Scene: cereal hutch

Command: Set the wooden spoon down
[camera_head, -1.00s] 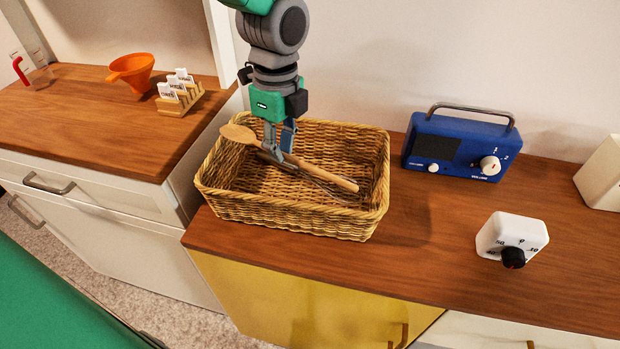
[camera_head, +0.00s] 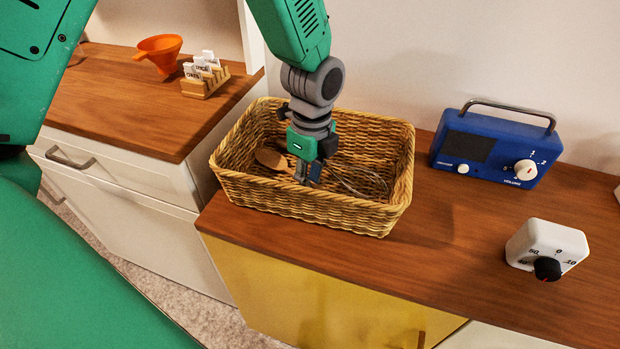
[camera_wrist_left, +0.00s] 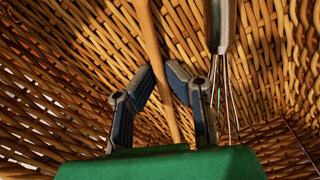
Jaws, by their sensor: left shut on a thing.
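The wooden spoon (camera_head: 271,159) is inside the wicker basket (camera_head: 300,205), its bowl toward the left end. My left gripper (camera_head: 308,181) reaches down into the basket and is shut on the spoon's handle. In the left wrist view the handle (camera_wrist_left: 152,42) runs between the two blue-padded fingers of the gripper (camera_wrist_left: 162,78). I cannot tell whether the spoon touches the basket floor. A wire whisk (camera_wrist_left: 222,70) lies in the basket beside the handle; its loops (camera_head: 362,180) show in the head view. My right gripper is not in view.
A blue radio (camera_head: 497,148) and a white timer with a black knob (camera_head: 547,248) stand right of the basket. An orange funnel (camera_head: 160,50) and a small wooden rack (camera_head: 205,82) stand on the left counter. The wooden counter (camera_head: 450,240) between basket and timer is clear.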

